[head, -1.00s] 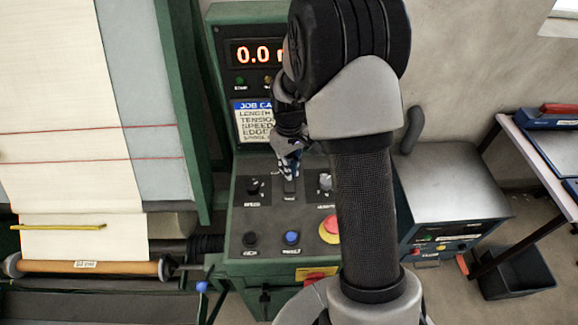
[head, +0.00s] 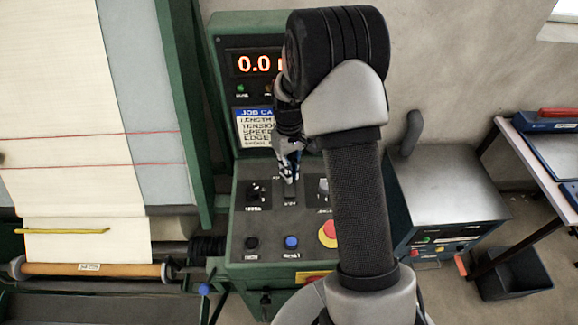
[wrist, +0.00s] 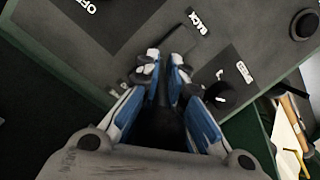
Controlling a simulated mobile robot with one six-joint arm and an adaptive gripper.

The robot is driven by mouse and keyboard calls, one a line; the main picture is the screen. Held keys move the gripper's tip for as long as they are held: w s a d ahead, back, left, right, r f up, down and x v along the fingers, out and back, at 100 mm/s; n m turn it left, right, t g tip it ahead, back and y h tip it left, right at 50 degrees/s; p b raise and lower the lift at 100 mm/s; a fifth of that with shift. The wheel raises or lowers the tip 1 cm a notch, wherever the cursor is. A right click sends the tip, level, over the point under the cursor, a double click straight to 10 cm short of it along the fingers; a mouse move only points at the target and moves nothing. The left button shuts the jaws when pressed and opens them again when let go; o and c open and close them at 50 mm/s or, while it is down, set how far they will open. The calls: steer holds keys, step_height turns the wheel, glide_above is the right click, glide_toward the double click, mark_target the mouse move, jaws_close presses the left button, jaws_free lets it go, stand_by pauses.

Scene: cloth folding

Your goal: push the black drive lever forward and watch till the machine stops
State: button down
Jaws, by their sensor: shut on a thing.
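The black drive lever (wrist: 164,98) shows as a dark shaft between the blue-and-white fingers in the wrist view. My gripper (wrist: 164,62) is shut on it, one finger on each side. In the head view my gripper (head: 289,177) points down onto the console (head: 268,215), over the lever's slot; it hides most of the lever. A slot running toward the "BACK" label shows beyond the fingertips in the wrist view. The machine's red display (head: 255,63) reads 0.0, its right part hidden by my arm. The cream cloth (head: 60,100) hangs at the left.
Beside the lever are a black speed knob (head: 254,193), a blue button (head: 291,242) and a red-yellow stop button (head: 328,234). A job card (head: 254,128) is under the display. A cloth roller (head: 95,269) lies lower left. A grey-topped cabinet (head: 445,185) stands right.

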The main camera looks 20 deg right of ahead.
steer(key=c, duration=1.9)
jaws_free()
steer(key=shift+c, duration=0.2)
steer(key=shift+o, duration=1.3)
steer(key=shift+r, duration=0.35)
steer(key=r, duration=0.3)
steer(key=w+r, duration=0.1)
steer(key=r, duration=0.7)
steer(key=shift+w+d, duration=0.15)
steer(key=shift+d, duration=0.2)
steer(key=shift+r, duration=0.15)
steer(key=shift+a, duration=0.1)
